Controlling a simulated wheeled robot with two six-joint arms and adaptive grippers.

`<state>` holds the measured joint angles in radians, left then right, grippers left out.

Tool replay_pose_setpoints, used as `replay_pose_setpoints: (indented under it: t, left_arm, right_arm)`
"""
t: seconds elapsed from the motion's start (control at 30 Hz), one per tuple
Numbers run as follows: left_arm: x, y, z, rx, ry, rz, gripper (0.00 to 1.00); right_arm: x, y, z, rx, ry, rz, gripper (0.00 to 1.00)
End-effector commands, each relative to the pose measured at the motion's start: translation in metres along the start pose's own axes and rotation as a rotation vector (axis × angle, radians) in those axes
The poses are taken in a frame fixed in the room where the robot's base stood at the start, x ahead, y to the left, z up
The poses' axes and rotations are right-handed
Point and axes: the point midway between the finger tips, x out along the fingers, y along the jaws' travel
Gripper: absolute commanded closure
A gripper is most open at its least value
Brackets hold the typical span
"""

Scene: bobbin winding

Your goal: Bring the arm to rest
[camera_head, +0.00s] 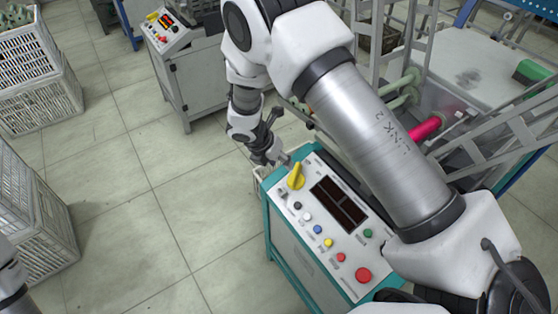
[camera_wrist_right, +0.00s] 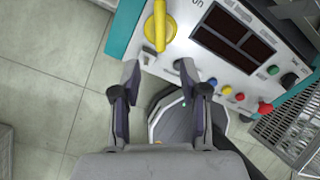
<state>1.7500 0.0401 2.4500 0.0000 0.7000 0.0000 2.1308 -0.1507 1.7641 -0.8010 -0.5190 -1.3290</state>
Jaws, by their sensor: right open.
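My right arm reaches from the lower right across the head view and bends down at the top. My right gripper (camera_head: 270,158) is beside the far left corner of the control panel (camera_head: 312,232), partly hard to make out. In the right wrist view my right gripper (camera_wrist_right: 158,80) is open, with nothing between its fingers. The yellow rotary switch (camera_head: 296,176) is close to it and stands beyond the fingertips in the wrist view (camera_wrist_right: 159,25). Only a piece of my left arm shows at the lower left edge; its gripper is out of view.
The panel carries a dark display (camera_head: 339,203), several coloured buttons and a large red button (camera_head: 363,275). A machine frame with a pink-red bobbin (camera_head: 426,128) stands at right. White crates (camera_head: 38,75) stand at left. Another console (camera_head: 168,33) stands behind. The tiled floor between is clear.

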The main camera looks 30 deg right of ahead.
Motion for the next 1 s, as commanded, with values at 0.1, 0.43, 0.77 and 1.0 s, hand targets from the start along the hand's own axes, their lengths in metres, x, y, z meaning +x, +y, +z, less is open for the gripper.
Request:
replay_pose_setpoints:
  t: [0.1, 0.43, 0.77, 1.0]
  left_arm:
    - [0.0, 0.0, 0.0, 0.0, 0.0, 0.0, 0.6]
    - [0.0, 0.0, 0.0, 0.0, 0.0, 0.0, 0.6]
    - [0.0, 0.0, 0.0, 0.0, 0.0, 0.0, 0.6]
    - [0.0, 0.0, 0.0, 0.0, 0.0, 0.0, 0.6]
  right_arm:
    - [0.0, 0.0, 0.0, 0.0, 0.0, 0.0, 0.56]
    - [0.036, -0.02, -0.026, -0.018, 0.06, -0.066, 0.56]
    - [0.102, -0.181, -0.234, 0.689, 0.511, -0.372, 0.56]
    - [0.092, -0.202, -0.248, 1.96, 0.447, -0.359, 0.56]
